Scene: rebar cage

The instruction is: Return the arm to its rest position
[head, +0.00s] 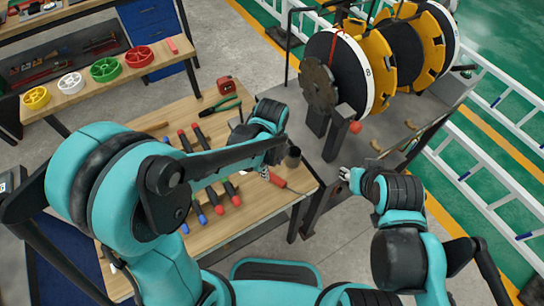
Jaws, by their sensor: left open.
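My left arm comes in from the left and reaches across the workbench (232,112). My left gripper (277,160) is at the far end of it, over the right part of the bench, near an orange-handled screwdriver (277,180). It is open, its fingers are partly hidden by the arm, and I see nothing held in it. My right arm stands at the lower right. My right gripper (345,174) points left, beside the bench's right edge and below the spool rack; its fingers are too small to tell whether they are open.
Several red and blue-handled tools, green pliers (220,106) and a red tape measure (225,86) lie on the bench. A rack with large black and yellow spools (348,72) stands behind right. A shelf (130,75) holds coloured rings. White ladders (490,85) lie at right.

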